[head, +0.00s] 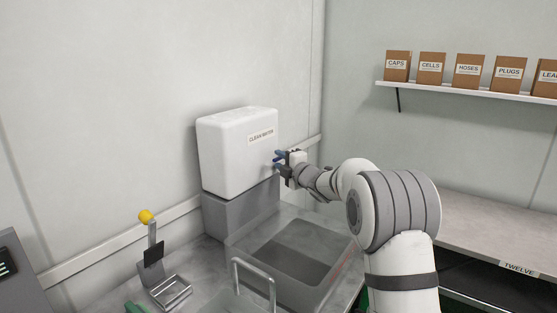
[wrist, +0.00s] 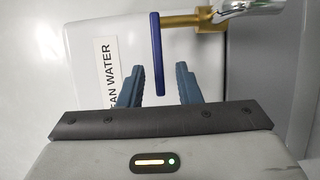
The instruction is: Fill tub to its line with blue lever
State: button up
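A white tank (head: 236,152) labelled CLEAN WATER stands on a grey block at the back. In the wrist view its blue lever (wrist: 157,50) is a long bar beside a brass tap (wrist: 190,20) with a shiny metal spout. My gripper (head: 278,158) is at the tank's right side. In the wrist view my gripper (wrist: 158,80) is open, with the lever's end between its blue-grey fingers and a gap on each side. The clear tub (head: 325,284) sits below, in front of the block, with red marks on its right wall. I see no clear water level in it.
A metal stand with a yellow knob (head: 146,216) is at the left. A metal loop handle (head: 254,262) rises in front of the tub. A shelf (head: 460,92) with labelled boxes hangs at the right, above a grey counter (head: 490,232).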

jog(key=shift+x, duration=0.95)
jog(key=shift+c, duration=0.2)
jog(key=shift+s, duration=0.1)
grip_shut()
jog(key=shift+d, duration=0.1)
